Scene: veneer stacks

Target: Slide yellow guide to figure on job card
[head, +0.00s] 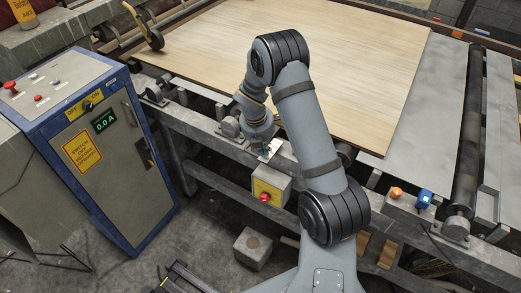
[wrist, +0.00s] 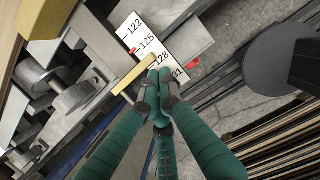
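In the wrist view a white number scale (wrist: 141,37) runs diagonally, with 122, 125, 128 and 31 (its first digit covered) readable. The yellow guide (wrist: 134,76) is a bar lying across the scale's edge, its end close to the 128. In the head view my gripper (head: 265,152) is low at the machine's front edge and the guide is hidden. I cannot make out a job card.
A large veneer sheet (head: 330,55) lies on the machine bed. A yellow box with a red button (head: 270,187) hangs below my gripper. A blue-edged control cabinet (head: 95,150) stands left. Orange and blue items (head: 424,198) sit on the right rail. Small red marks lie beside the scale.

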